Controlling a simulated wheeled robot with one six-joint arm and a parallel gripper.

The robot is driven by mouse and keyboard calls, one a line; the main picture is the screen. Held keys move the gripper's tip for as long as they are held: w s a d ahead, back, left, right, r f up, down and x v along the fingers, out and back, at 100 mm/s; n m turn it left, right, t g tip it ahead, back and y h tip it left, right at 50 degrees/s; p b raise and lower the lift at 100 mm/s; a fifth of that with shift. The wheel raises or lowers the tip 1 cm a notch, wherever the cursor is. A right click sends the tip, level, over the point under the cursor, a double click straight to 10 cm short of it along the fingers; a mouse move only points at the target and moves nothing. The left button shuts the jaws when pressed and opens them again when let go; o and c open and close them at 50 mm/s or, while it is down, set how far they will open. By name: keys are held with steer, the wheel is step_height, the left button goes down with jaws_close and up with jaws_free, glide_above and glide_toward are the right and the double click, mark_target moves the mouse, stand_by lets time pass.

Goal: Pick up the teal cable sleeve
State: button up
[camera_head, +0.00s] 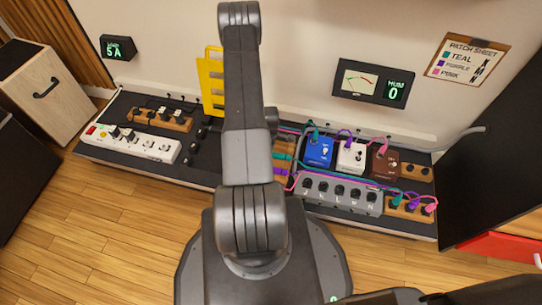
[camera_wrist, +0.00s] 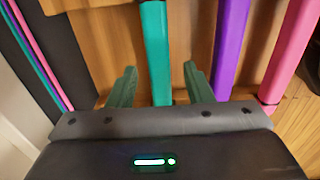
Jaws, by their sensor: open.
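In the wrist view the teal cable sleeve (camera_wrist: 155,50) stands out as a long straight bar against a wooden holder (camera_wrist: 185,40). My gripper (camera_wrist: 160,68) is open, with one green finger on each side of the teal sleeve. Gaps show between the fingers and the sleeve, and I cannot tell whether they are at the same depth. A purple sleeve (camera_wrist: 230,45) and a pink sleeve (camera_wrist: 290,50) lie to the right. In the head view my arm hides the gripper and part of the holder (camera_head: 291,145).
Thin coloured cables (camera_wrist: 38,60) run at the left of the wrist view. The head view shows blue (camera_head: 319,151), white (camera_head: 351,157) and brown (camera_head: 384,164) pedals, a grey switch unit (camera_head: 340,195), a white power strip (camera_head: 128,143) and a yellow rack (camera_head: 210,82) near the wall.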

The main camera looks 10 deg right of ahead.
steer(key=shift+c, duration=0.5)
steer(key=shift+r, duration=0.1)
jaws_close()
steer(key=shift+r, duration=0.1)
